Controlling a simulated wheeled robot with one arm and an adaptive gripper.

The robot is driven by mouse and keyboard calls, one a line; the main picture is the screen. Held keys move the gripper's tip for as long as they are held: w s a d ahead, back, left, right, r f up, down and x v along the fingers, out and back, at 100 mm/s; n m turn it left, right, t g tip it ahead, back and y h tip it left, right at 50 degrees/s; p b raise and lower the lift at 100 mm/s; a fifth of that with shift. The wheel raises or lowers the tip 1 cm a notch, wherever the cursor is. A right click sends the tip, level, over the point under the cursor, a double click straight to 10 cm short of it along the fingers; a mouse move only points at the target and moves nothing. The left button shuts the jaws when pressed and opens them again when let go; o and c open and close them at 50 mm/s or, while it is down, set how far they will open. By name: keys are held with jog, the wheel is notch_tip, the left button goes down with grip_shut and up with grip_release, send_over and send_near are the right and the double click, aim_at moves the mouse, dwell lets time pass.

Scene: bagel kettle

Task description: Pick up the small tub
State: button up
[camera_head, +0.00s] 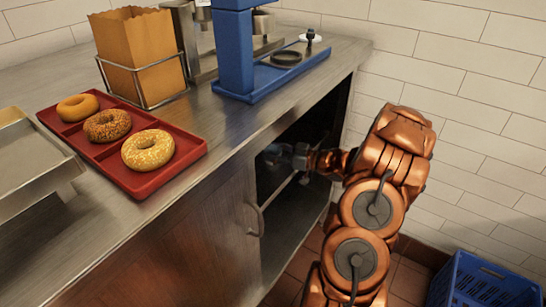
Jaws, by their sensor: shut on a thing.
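My gripper (273,155) reaches from the right into the dark opening of the cabinet under the counter. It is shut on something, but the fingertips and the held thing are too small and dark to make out. I cannot pick out the small tub for certain; the cabinet's shadow and my gripper may hide it.
Above, the counter holds a red tray (190,160) of bagels, a paper bag (140,45) in a wire rack and a blue machine (235,50). A blue crate (480,285) stands lower right.

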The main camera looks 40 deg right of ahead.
jog(key=shift+r, duration=0.1)
notch_tip(320, 180, up, 18)
jog(key=p, duration=0.5)
